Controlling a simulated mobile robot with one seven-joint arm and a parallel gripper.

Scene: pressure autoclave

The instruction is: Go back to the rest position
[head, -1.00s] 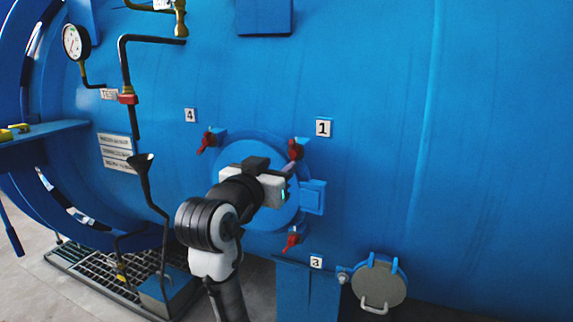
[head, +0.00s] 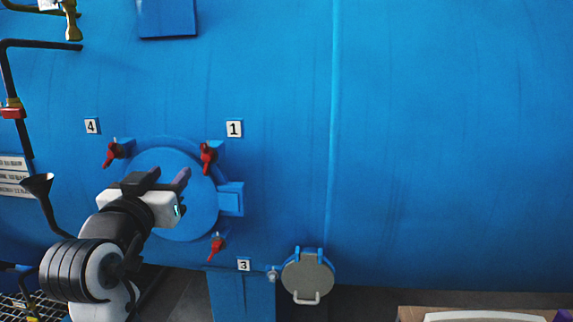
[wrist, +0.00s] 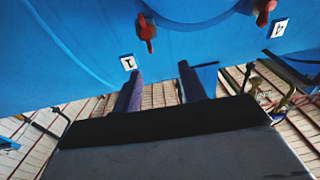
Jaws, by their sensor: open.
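My gripper (head: 164,179) is open and empty in front of the round blue hatch (head: 185,220), on its left side in the head view. In the wrist view, my gripper (wrist: 160,75) shows two separate dark fingers with nothing between them. Red clamp handles sit around the hatch: one by label 1 (head: 208,157), one by label 4 (head: 112,154) and one by label 3 (head: 216,246). The wrist view shows the handle by label 1 (wrist: 147,32) beyond the fingertips, apart from them. My arm hides part of the hatch's lower left.
The large blue autoclave wall (head: 430,150) fills the background. A grey round cap (head: 307,275) hangs at lower right of the hatch. A black funnel pipe (head: 38,186) stands at left. A wooden surface with a white-rimmed item (head: 485,316) shows at bottom right.

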